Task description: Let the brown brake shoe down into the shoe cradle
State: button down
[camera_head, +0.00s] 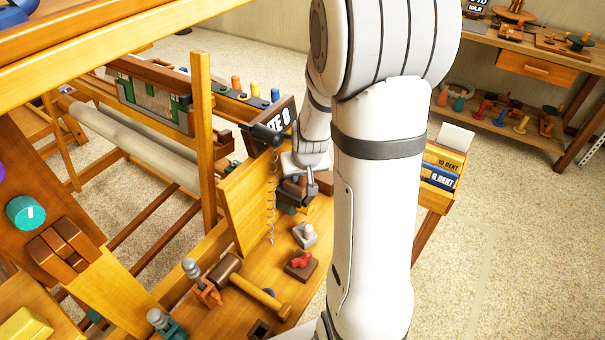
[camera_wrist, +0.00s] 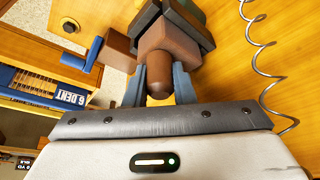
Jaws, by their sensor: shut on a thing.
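My gripper (camera_wrist: 160,88) is shut on the brown brake shoe (camera_wrist: 168,40), with one blue-grey finger on each side of its rounded brown knob. Just beyond the shoe in the wrist view is a dark grey-green holder (camera_wrist: 196,20), which looks like the shoe cradle. The shoe overlaps it in the picture; I cannot tell whether it is seated or just above. In the head view my gripper (camera_head: 311,184) is low over the wooden bench beside an upright board, partly behind my arm. The brown and dark shapes (camera_head: 288,196) there are small and partly hidden.
A brown block (camera_wrist: 118,46) with a blue piece stands left of the shoe in the wrist view. A coiled wire (camera_wrist: 255,60) hangs at the right.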

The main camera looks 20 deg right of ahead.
jog(key=shift+f, duration=0.15)
jog(key=shift+f+b, duration=0.7)
jog(key=shift+b, duration=0.2)
jog(key=shift+f, duration=0.15)
jog(key=c, duration=1.1)
grip_release()
jog(key=shift+c, duration=0.2)
jog(key=shift+r, duration=0.4)
jog(key=p+v, duration=0.6)
jog(key=v, duration=0.2)
jog(key=shift+r, duration=0.2)
